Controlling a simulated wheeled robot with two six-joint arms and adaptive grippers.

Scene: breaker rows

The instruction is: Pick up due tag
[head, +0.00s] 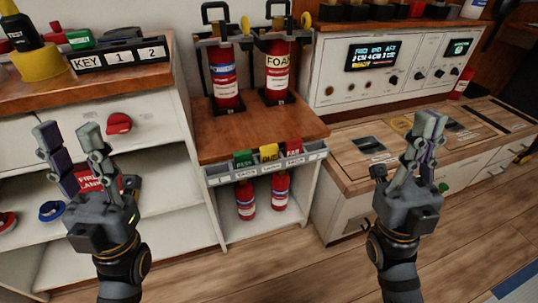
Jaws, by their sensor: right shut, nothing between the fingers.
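The due tag is a small yellow tag (268,152) standing in the middle of a narrow grey holder (266,170) on the front edge of the central wooden shelf. A green tag (243,158) is to its left and a red tag (293,146) to its right. My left gripper (69,135) is open and empty, pointing up, well left of the tags. My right gripper (428,128) is shut and empty, pointing up, well right of the tags.
Two large red extinguishers (224,82) stand behind the tags on the wooden shelf (225,137). Two smaller extinguishers (280,190) stand below. A control panel (390,65) is at the back right. The space between my grippers, in front of the tags, looks clear.

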